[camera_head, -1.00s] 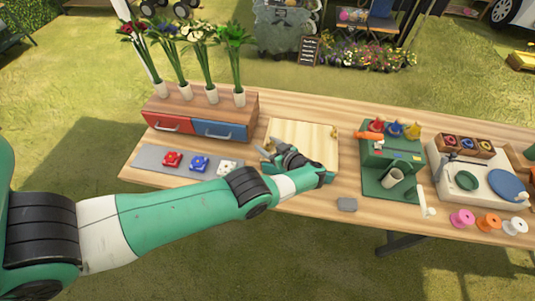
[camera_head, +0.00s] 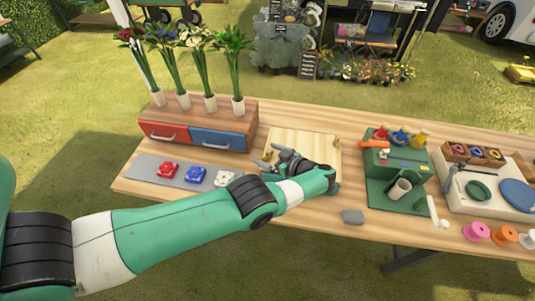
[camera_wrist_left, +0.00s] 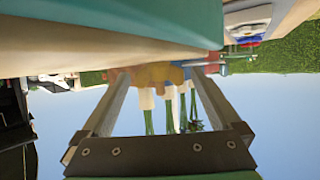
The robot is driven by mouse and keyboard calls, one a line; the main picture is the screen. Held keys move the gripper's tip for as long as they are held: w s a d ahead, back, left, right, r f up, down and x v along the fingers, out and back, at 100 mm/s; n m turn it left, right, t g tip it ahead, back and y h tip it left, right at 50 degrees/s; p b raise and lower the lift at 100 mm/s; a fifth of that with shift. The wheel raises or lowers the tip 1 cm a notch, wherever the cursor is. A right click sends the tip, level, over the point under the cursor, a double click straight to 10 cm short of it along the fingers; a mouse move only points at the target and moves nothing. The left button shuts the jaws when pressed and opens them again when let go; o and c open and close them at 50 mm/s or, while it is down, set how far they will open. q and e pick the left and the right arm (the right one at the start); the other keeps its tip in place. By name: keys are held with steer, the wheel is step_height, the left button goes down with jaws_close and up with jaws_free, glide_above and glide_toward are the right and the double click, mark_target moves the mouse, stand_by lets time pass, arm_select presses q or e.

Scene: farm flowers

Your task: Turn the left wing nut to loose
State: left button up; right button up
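A pale wooden board (camera_head: 303,143) lies on the table with a small brass-coloured wing nut (camera_head: 267,154) at its left edge. Another brass wing nut (camera_head: 337,141) sits at its right edge. My left gripper (camera_head: 264,155) reaches over the board from the front, with its two fingers apart around the left wing nut. In the left wrist view, which is upside down, the brass nut (camera_wrist_left: 158,76) shows between the spread fingertips; I cannot tell whether they touch it. My right gripper is not in view.
A drawer box (camera_head: 200,137) with flower vases stands behind left. A grey mat (camera_head: 148,168) with red, blue and white pieces lies left. A green stand (camera_head: 378,190) and a white tray (camera_head: 470,205) are to the right. A grey block (camera_head: 352,216) lies near the front edge.

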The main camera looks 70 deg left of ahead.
arm_select(q)
steer(key=b+v, duration=0.1)
steer(key=v, duration=0.2)
steer(key=b+v, duration=0.1)
steer(key=v, duration=0.3)
steer(key=b+v, duration=0.1)
steer(key=v, duration=0.2)
steer(key=shift+w+d+f+b, duration=0.15)
steer(key=shift+d+b, duration=0.15)
steer(key=shift+b, duration=0.05)
steer(key=shift+d+r, duration=0.25)
steer(key=shift+d, duration=0.05)
steer(key=shift+w+d+r, duration=0.1)
steer(key=shift+r, duration=0.1)
